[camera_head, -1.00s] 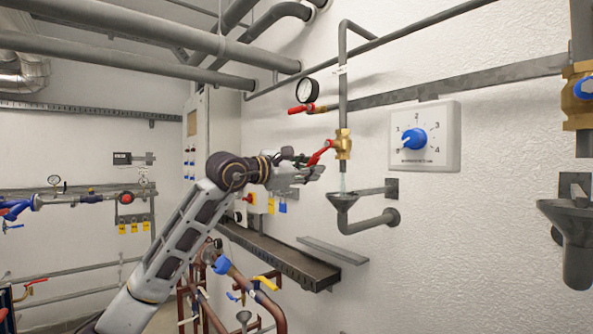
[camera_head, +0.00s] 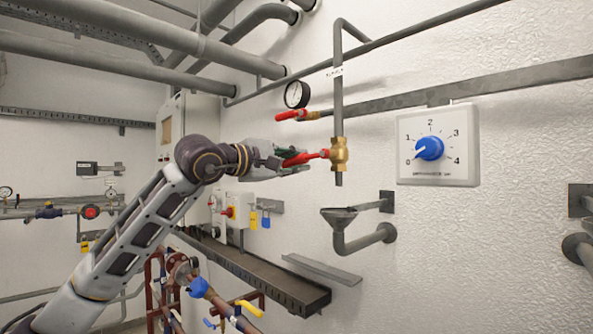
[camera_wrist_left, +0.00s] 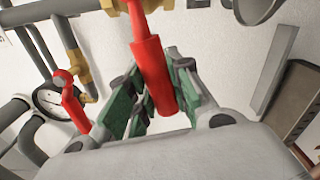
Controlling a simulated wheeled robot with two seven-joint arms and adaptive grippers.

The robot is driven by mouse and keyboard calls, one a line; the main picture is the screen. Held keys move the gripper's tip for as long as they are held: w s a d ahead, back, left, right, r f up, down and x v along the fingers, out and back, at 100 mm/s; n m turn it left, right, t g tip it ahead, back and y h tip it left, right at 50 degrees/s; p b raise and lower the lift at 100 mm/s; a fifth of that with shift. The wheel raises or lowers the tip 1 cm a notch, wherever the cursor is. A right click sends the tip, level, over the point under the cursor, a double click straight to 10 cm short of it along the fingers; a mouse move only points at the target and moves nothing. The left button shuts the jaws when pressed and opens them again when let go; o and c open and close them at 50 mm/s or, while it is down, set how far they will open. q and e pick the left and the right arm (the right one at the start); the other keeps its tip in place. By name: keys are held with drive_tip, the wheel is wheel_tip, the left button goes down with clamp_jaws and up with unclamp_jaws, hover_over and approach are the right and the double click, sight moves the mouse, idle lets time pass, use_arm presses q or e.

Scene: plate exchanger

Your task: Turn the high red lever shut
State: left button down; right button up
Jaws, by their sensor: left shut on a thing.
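The red lever (camera_head: 305,158) sits on a brass valve (camera_head: 339,154) in a vertical grey pipe on the white wall. It points left from the valve, close to level. My left gripper (camera_head: 288,164) is shut on this lever, coming from the left. In the left wrist view, the lever (camera_wrist_left: 152,75) lies between the green-padded fingers, and the brass valve (camera_wrist_left: 115,5) is at the top edge. Below the pipe's open end is a grey funnel (camera_head: 338,216), with no stream visible above it. My right gripper is not in view.
A second red lever (camera_head: 287,115) is just above, beside a round gauge (camera_head: 296,94). A blue dial box (camera_head: 438,146) is on the wall to the right. A grey tray (camera_head: 270,280) and pipes with yellow handles (camera_head: 249,307) are below.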

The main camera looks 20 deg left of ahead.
use_arm(q)
drive_tip(key=shift+a+r+m+p, duration=0.1)
drive_tip(key=shift+r+m+p, duration=0.3)
drive_tip(key=shift+r+m, duration=0.6)
drive_tip(key=shift+f+m, duration=0.15)
drive_tip(key=shift+m, duration=0.15)
drive_tip(key=c, duration=1.3)
unclamp_jaws()
drive_tip(key=shift+o, duration=0.2)
drive_tip(key=v, duration=1.2)
